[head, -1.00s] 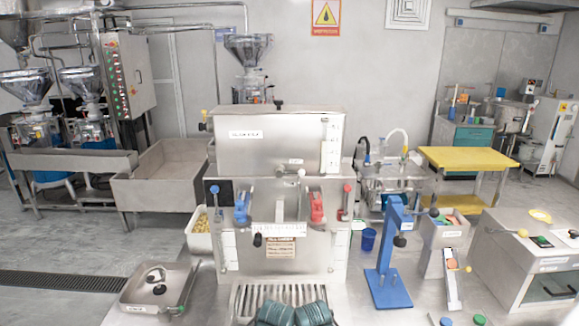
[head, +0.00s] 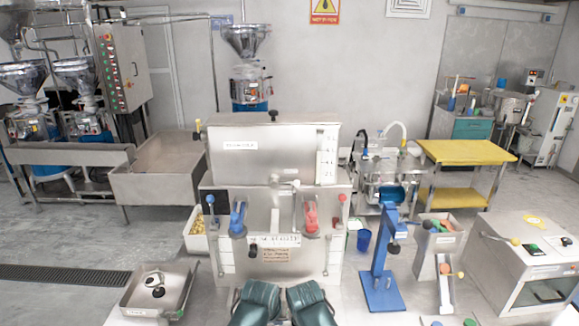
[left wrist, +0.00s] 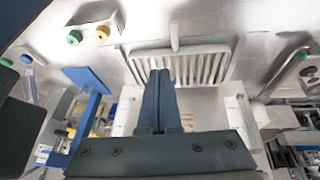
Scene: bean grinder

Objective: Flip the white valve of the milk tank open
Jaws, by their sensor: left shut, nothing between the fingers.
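The steel tank (head: 265,155) sits on top of the central machine; its label is too small to read. A small whitish valve-like part (head: 287,185) sits at its lower front, between a blue lever (head: 238,218) and a red lever (head: 311,217). I cannot tell its exact position. My left gripper (head: 258,292) is low in front of the machine, below and apart from these parts. In the left wrist view its dark fingers (left wrist: 160,75) are together and empty, before the drip grate (left wrist: 200,64). My right gripper (head: 310,295) is beside it; its fingers cannot be made out.
A blue stand (head: 384,265) rises to the right of the machine. A shallow steel tray (head: 180,290) lies at left and a white box unit (head: 520,255) at far right.

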